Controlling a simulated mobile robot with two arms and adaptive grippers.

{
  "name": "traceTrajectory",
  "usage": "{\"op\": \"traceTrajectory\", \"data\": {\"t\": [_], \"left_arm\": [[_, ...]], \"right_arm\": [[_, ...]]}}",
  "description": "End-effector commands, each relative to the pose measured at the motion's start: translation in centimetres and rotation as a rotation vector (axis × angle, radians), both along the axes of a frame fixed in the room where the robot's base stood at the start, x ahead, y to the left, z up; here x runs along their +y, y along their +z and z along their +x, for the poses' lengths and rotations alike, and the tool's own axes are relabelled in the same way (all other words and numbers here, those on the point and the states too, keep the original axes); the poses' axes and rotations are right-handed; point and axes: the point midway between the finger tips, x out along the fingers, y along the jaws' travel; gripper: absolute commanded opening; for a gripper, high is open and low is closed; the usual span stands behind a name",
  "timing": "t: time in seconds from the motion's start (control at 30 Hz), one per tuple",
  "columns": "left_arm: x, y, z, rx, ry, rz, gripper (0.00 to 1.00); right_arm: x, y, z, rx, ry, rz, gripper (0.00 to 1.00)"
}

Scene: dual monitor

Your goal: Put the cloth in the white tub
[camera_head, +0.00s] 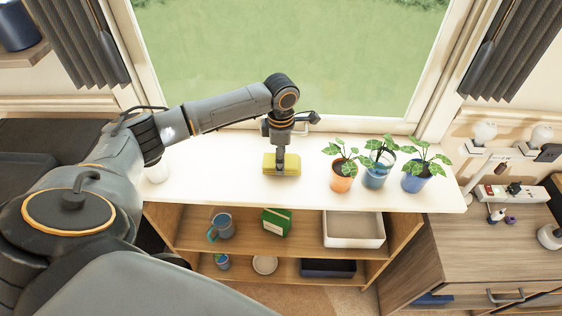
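The yellow cloth (293,168), a small folded block, is on the white counter top near the window. My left gripper (281,167) points down at the middle of the cloth and covers part of it. Its fingertips are too small and hidden to show whether they are closed on it. The white tub (353,241) stands on the upper shelf below the counter, to the right of the cloth. It is open at the top, and I see nothing in it. My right gripper is not in view.
Three potted plants, in an orange pot (342,184), a teal pot (375,178) and a blue pot (414,184), stand on the counter above the tub. A mug (224,226) and a green box (276,222) share its shelf. The counter overhangs the shelves.

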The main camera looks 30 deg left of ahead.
Motion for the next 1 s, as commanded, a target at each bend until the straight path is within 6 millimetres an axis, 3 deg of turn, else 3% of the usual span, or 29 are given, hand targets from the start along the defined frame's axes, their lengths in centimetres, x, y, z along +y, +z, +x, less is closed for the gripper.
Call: {"op": "traceTrajectory", "data": {"t": [0.07, 0.33, 0.63, 1.0], "left_arm": [[0.0, 1.3, 0.1, -0.005, 0.0, -0.002, 0.32], [-2.0, 7.6, -5.1, -0.004, -0.006, 0.0, 0.32], [-4.5, 10.5, -11.5, 0.001, -0.004, -0.001, 0.32], [-5.0, 11.3, -13.1, 0.0, 0.0, 0.0, 0.32]], "right_arm": [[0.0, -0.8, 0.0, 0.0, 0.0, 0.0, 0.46], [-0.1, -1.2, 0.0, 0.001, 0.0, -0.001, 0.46], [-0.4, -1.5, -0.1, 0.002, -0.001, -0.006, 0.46], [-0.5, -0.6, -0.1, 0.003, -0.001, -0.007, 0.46]]}}
